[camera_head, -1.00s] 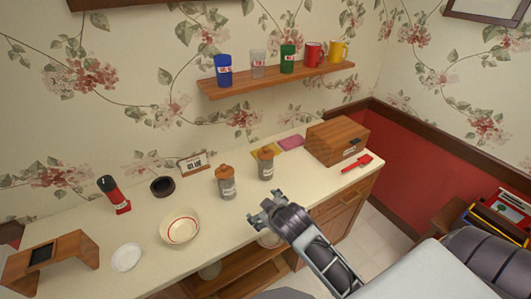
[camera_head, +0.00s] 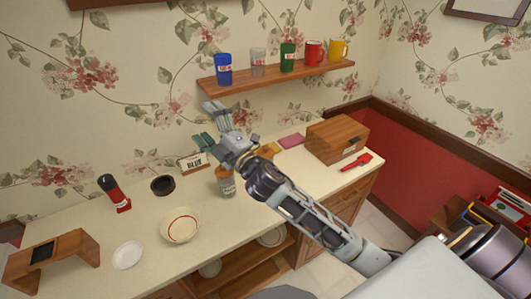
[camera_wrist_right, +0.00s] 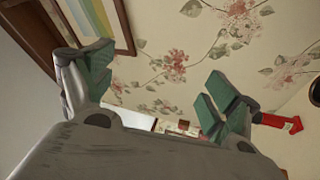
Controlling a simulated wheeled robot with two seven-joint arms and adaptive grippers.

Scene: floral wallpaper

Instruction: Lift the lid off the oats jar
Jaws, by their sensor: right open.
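Two glass jars with orange-brown lids stand on the counter. The left glass jar (camera_head: 227,184) shows its body below my arm, and its lid is mostly hidden. The right jar is mostly covered by my right arm, with a bit of orange-brown showing beside it. I cannot read which one is the oats jar. My right gripper (camera_head: 208,127) is open and empty, above and in front of the left jar in the picture, pointing toward the wall. In the right wrist view its fingers (camera_wrist_right: 150,85) are spread apart with nothing between. My left gripper is not in view.
A wooden box (camera_head: 337,140) and red scoop-like item (camera_head: 356,162) lie to the right. A shelf (camera_head: 280,76) with several cups hangs above.

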